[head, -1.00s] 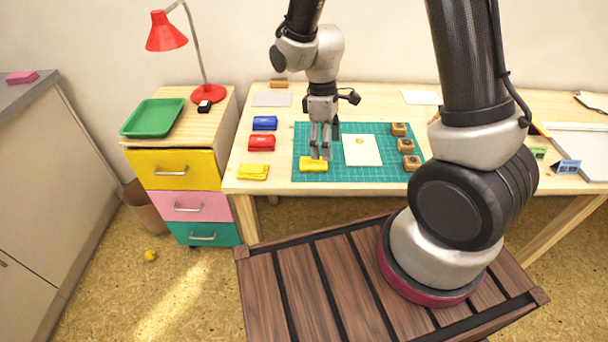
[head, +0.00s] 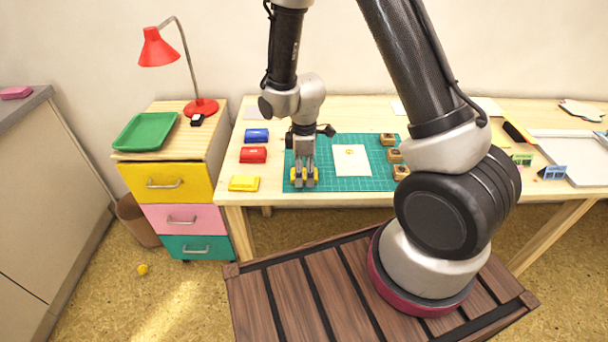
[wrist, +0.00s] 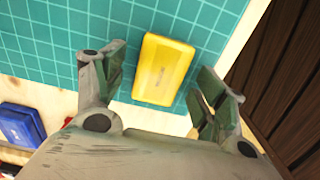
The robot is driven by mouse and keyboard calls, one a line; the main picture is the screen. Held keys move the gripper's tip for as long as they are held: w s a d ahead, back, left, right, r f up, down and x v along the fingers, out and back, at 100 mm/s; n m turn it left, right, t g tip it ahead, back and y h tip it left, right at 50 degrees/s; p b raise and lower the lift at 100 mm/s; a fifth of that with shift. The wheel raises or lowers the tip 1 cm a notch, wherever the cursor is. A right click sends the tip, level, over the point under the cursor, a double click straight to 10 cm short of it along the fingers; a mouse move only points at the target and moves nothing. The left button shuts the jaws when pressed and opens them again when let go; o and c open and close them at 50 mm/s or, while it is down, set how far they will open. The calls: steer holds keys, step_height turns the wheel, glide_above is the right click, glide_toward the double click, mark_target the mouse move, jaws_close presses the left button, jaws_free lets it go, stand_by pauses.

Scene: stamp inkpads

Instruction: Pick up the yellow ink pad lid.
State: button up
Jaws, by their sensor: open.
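A yellow block, which looks like the yellow ink pad lid (head: 304,177), lies on the green cutting mat (head: 367,184) near its front left corner. In the wrist view the yellow lid (wrist: 163,68) is a plain rounded rectangle lying between the two fingers, with a gap on each side. My gripper (head: 303,184) points down over it, open, its fingers partly hiding it in the head view. In the wrist view my gripper (wrist: 159,75) holds nothing. A second yellow ink pad piece (head: 244,184) sits on the bare table, left of the mat.
A red ink pad (head: 253,155) and a blue one (head: 257,136) stand in the same column on the table. A white paper (head: 351,161) and wooden stamps (head: 394,156) lie to the right on the mat. The table's front edge is close to the lid.

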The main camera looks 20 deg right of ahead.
steer(key=c, duration=0.9)
steer(key=shift+o, duration=0.2)
